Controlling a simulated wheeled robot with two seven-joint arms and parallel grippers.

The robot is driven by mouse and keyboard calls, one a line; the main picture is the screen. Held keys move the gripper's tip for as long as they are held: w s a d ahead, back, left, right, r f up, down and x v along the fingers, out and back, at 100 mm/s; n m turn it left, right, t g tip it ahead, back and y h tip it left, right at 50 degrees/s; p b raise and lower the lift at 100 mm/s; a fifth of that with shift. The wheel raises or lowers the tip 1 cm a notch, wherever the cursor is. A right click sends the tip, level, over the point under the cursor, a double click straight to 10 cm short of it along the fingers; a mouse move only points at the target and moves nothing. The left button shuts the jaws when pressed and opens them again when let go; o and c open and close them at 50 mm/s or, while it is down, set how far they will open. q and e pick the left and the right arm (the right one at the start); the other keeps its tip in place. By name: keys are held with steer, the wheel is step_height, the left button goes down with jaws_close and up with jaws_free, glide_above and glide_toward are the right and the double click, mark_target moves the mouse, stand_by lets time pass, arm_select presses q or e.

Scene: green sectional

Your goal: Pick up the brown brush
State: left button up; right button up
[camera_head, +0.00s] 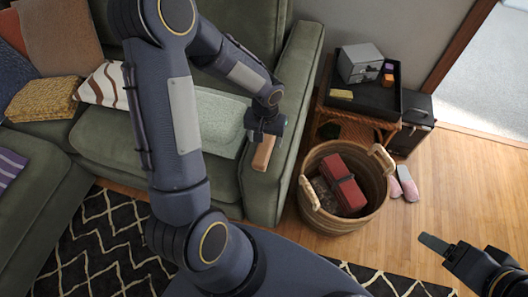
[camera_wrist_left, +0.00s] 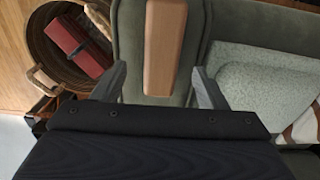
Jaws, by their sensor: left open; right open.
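The brown brush (camera_head: 264,153) shows as a long wooden block lying on the green sofa's right armrest (camera_head: 285,125). It also shows in the left wrist view (camera_wrist_left: 163,48), lengthwise, its near end close to the gap between the fingers. My left gripper (camera_head: 265,127) is open above the armrest, at the brush's far end in the head view. In the left wrist view its two fingers (camera_wrist_left: 160,82) are spread wide and nothing is between them in grip. The brush's bristles are not visible. My right gripper (camera_head: 438,248) is open and empty over the wooden floor at lower right.
A wicker basket (camera_head: 372,222) with red items (camera_head: 345,188) stands right of the armrest. Behind it is a side table with a black tray (camera_head: 368,98) and a grey box (camera_head: 359,63). Pink slippers (camera_head: 405,185) lie on the floor. A light green cushion (camera_head: 215,118) lies left of the armrest.

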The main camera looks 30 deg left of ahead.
mark_target(264, 147)
arm_select(q)
steer(key=f, duration=0.7)
steer(key=shift+s, duration=0.25)
steer(key=shift+c, duration=0.5)
steer(key=c, duration=1.1)
steer(key=shift+a+r, duration=0.1)
steer(key=shift+r, duration=0.35)
step_height(264, 147, up, 3)
steer(key=shift+f, duration=0.15)
steer(key=s+d+r, duration=0.1)
steer(key=r, duration=0.1)
steer(key=s+d+r, duration=0.1)
steer(key=s+r, duration=0.2)
steer(key=shift+s+d+r, duration=0.15)
steer(key=shift+d+r, duration=0.25)
steer(key=s+d+r, duration=0.3)
steer(key=s+d, duration=0.1)
steer(key=s, duration=0.3)
steer(key=shift+s+d+r+b, duration=0.3)
steer(key=shift+s+r, duration=0.05)
steer(key=shift+s, duration=0.05)
